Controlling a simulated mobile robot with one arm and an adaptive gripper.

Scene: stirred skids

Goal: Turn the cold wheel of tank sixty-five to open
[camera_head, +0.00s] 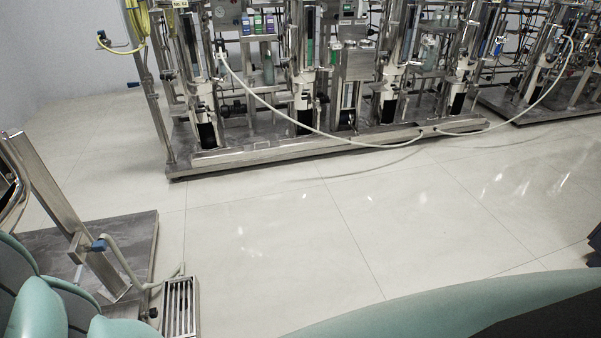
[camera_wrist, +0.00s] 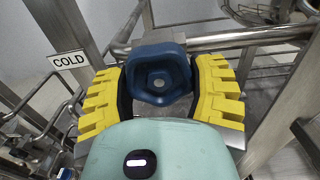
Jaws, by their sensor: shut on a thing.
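In the wrist view a dark blue wheel (camera_wrist: 158,74) with a lobed rim and a round hub sits between the yellow fingers of my gripper (camera_wrist: 160,88). The fingers are shut on it from left and right. A white sign (camera_wrist: 69,60) reading COLD is fixed to a metal post left of the wheel. My gripper is not in the head view. A small blue fitting (camera_head: 98,244) shows there on the near skid at left, but I cannot tell whether it is the same wheel.
Steel pipes (camera_wrist: 240,37) run behind and right of the wheel, close to my gripper. In the head view a long skid (camera_head: 300,148) with columns stands across the back, with a pale hose (camera_head: 330,136) drooping along its front. A floor grate (camera_head: 181,305) lies at lower left. The middle floor is clear.

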